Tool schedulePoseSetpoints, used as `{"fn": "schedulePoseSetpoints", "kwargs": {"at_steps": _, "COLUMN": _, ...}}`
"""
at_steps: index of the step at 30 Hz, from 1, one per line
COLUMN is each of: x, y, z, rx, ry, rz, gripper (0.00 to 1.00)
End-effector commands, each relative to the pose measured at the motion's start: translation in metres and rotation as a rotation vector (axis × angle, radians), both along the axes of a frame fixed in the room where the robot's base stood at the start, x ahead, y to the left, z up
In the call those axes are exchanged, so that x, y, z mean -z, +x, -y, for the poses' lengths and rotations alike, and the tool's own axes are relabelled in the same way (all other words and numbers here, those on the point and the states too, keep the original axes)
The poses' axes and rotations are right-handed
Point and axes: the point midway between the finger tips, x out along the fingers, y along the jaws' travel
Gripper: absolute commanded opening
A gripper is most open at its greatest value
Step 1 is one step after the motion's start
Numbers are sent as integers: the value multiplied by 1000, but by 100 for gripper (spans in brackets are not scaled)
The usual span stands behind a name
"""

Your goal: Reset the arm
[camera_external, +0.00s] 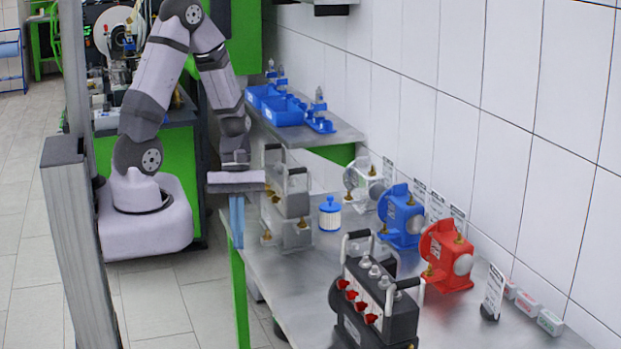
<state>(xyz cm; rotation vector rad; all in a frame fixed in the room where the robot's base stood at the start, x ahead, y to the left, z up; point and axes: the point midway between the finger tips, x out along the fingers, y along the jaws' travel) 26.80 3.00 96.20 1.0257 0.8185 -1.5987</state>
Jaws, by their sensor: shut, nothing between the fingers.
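My gripper (237,222) hangs at the end of my bent arm, pointing down, with its two blue fingers together and nothing between them. It is at the left edge of the metal workbench (262,268). A grey metal unit with handles (290,205) stands on the bench just right of my gripper, and the picture does not show whether they touch.
A white and blue filter (330,214), a blue pump (402,216), a red pump (448,256) and a black box with red knobs (372,305) stand on the bench. Blue bins (283,110) sit on the back shelf. A grey post (72,230) rises at left.

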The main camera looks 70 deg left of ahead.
Motion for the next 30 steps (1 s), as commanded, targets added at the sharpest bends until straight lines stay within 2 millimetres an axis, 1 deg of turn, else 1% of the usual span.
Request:
{"fn": "schedulePoseSetpoints", "kwargs": {"at_steps": 1, "x": -4, "y": 7, "z": 0, "rx": 184, "ry": 68, "rz": 77, "gripper": 0}}
{"fn": "schedulePoseSetpoints", "kwargs": {"at_steps": 3, "x": -9, "y": 18, "z": -1, "rx": 408, "ry": 146, "rz": 169, "gripper": 0}}
{"fn": "schedulePoseSetpoints", "kwargs": {"at_steps": 6, "x": -17, "y": 35, "z": 2, "rx": 678, "ry": 234, "rz": 285, "gripper": 0}}
{"fn": "schedulePoseSetpoints", "kwargs": {"at_steps": 11, "x": -34, "y": 61, "z": 14, "rx": 1025, "ry": 341, "rz": 442, "gripper": 0}}
{"fn": "schedulePoseSetpoints", "kwargs": {"at_steps": 15, "x": -51, "y": 81, "z": 32, "rx": 1286, "ry": 417, "rz": 567, "gripper": 0}}
{"fn": "schedulePoseSetpoints", "kwargs": {"at_steps": 16, "x": -53, "y": 80, "z": 33, "rx": 1309, "ry": 417, "rz": 569, "gripper": 0}}
{"fn": "schedulePoseSetpoints", "kwargs": {"at_steps": 18, "x": -55, "y": 66, "z": 31, "rx": 1296, "ry": 383, "rz": 521, "gripper": 0}}
{"fn": "schedulePoseSetpoints", "kwargs": {"at_steps": 24, "x": -65, "y": 35, "z": 30, "rx": 1300, "ry": 314, "rz": 431, "gripper": 0}}
{"fn": "schedulePoseSetpoints", "kwargs": {"at_steps": 30, "x": -73, "y": 15, "z": 30, "rx": 1303, "ry": 268, "rz": 373, "gripper": 0}}
